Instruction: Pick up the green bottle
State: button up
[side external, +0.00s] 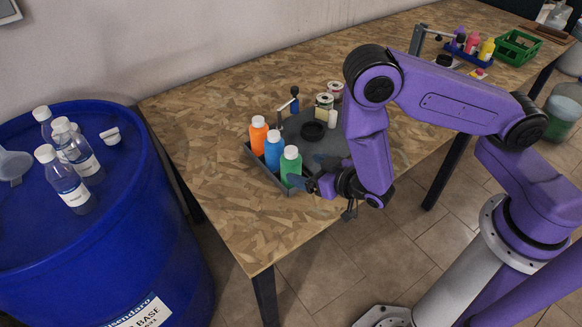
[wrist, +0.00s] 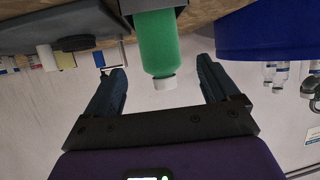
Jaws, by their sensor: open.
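The green bottle (side external: 290,163) with a white cap stands upright in a grey tray (side external: 258,164) at the table's near edge, at the right end of a row with a blue bottle (side external: 274,148) and an orange bottle (side external: 258,132). In the wrist view the green bottle (wrist: 158,45) appears upside down, between and beyond the two spread fingers of my gripper (wrist: 162,77). The gripper is open and empty.
A black round dish (side external: 312,131), small jars (side external: 324,106) and a dark-handled tool (side external: 294,98) are behind the bottles. A blue drum (side external: 100,220) carrying several clear bottles stands left of the table. The wooden tabletop (side external: 200,130) is bare left of the tray.

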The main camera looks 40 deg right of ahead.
aim_at(286, 162)
jog(key=shift+x, duration=4.35)
jog(key=shift+r, duration=0.2)
jog(key=c, duration=1.2)
